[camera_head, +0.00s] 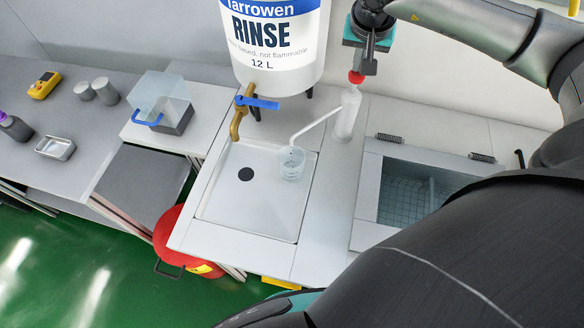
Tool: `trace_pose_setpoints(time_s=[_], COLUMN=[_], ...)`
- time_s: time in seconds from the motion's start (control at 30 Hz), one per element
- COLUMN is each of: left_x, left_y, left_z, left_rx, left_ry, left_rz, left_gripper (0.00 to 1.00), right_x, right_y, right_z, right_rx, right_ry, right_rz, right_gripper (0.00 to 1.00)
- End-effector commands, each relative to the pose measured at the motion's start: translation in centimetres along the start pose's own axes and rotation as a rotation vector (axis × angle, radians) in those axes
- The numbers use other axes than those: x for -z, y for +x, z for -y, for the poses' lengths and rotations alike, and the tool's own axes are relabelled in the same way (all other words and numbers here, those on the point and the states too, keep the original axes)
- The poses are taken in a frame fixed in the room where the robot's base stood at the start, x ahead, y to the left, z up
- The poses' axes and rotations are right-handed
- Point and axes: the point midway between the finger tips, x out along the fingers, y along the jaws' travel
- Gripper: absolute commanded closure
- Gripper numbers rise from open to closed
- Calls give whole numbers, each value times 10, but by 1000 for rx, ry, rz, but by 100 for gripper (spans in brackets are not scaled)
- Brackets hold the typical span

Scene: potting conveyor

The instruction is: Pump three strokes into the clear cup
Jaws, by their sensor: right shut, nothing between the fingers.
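A pump bottle (347,115) with a pale body and a red pump head (356,77) stands upright behind the sink. Its long white spout (315,128) reaches left and ends over the clear cup (291,164). The cup stands on the pale draining tray (250,215), right of the dark drain hole. Its contents cannot be made out. My right gripper (368,66) is shut and empty, pointing down directly above the red pump head. Whether it touches the head cannot be told. My left gripper is not in view.
A large RINSE container (277,50) with a brass tap (238,122) and blue lever stands left of the gripper. An open basin (405,190) lies right. A clear jug (160,98) and a red bin (178,240) are left. My dark arm hides the lower right.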

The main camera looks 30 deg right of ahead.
Motion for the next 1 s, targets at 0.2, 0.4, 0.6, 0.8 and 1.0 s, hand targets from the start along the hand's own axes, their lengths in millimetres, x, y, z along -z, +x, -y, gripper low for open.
trace_pose_setpoints(time_s=[0.2, 0.4, 0.6, 0.8, 1.0], left_x=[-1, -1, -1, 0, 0], left_y=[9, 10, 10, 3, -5], left_z=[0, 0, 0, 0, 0], left_rx=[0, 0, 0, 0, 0], left_ry=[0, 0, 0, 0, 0], left_rz=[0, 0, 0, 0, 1], left_gripper=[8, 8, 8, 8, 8], right_x=[-5, -7, -7, -4, 2], right_y=[10, 13, 12, 3, -9], right_z=[0, -1, -1, -1, -1], right_rx=[-2, -3, -4, -5, -5], right_ry=[-1, -1, -2, -3, -3], right_rz=[4, 6, 8, 9, 8], right_gripper=[100, 100, 100, 100, 100])
